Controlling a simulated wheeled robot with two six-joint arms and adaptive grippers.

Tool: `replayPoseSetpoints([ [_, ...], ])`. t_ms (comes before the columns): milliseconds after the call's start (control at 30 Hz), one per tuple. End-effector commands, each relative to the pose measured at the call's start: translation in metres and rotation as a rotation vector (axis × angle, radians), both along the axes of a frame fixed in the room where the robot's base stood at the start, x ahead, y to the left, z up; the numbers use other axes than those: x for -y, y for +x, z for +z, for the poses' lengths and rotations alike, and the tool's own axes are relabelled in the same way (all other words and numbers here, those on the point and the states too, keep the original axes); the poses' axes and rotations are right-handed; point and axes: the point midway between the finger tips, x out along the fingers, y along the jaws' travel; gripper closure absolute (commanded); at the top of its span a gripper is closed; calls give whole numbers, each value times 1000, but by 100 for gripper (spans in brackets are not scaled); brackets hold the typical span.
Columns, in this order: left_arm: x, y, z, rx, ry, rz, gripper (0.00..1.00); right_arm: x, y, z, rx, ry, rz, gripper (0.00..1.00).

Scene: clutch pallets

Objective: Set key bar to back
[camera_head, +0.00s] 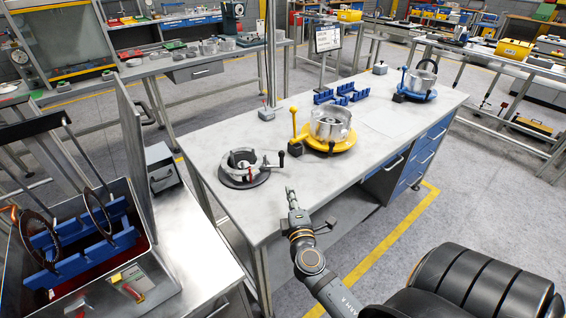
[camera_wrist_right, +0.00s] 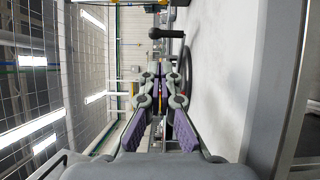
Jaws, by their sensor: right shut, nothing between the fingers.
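A round fixture (camera_head: 244,168) with a dark base and a metal ring lies on the near left part of the grey workbench. A metal bar with a black handle (camera_head: 281,159) sticks out on its right side; I take this as the key bar. The black handle (camera_wrist_right: 166,33) also shows in the right wrist view, ahead of the fingers. My right gripper (camera_head: 290,192) is shut and empty, in front of the handle and apart from it. Its fingers meet in the wrist view (camera_wrist_right: 160,75). My left gripper is not in view.
A yellow fixture (camera_head: 350,143) with an upright yellow lever stands mid-bench. A blue fixture (camera_head: 430,94) stands at the far right. Blue holders (camera_head: 342,95) lie behind. An open box with blue racks (camera_head: 80,250) stands at the left. The bench front beside my right gripper is clear.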

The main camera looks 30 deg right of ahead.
Motion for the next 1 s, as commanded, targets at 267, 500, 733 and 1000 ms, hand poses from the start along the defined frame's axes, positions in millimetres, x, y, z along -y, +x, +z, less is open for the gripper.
replayPoseSetpoints([
  [267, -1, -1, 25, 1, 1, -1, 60, 25, 55, 6, 1, -2, -1, 100],
  [500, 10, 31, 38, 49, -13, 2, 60, 44, 96, 5, 1, 0, -2, 100],
  [733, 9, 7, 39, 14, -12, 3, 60, 52, 113, 2, 0, 1, -1, 100],
  [1000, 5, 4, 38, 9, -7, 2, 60, 52, 115, 2, 1, 2, -1, 100],
])
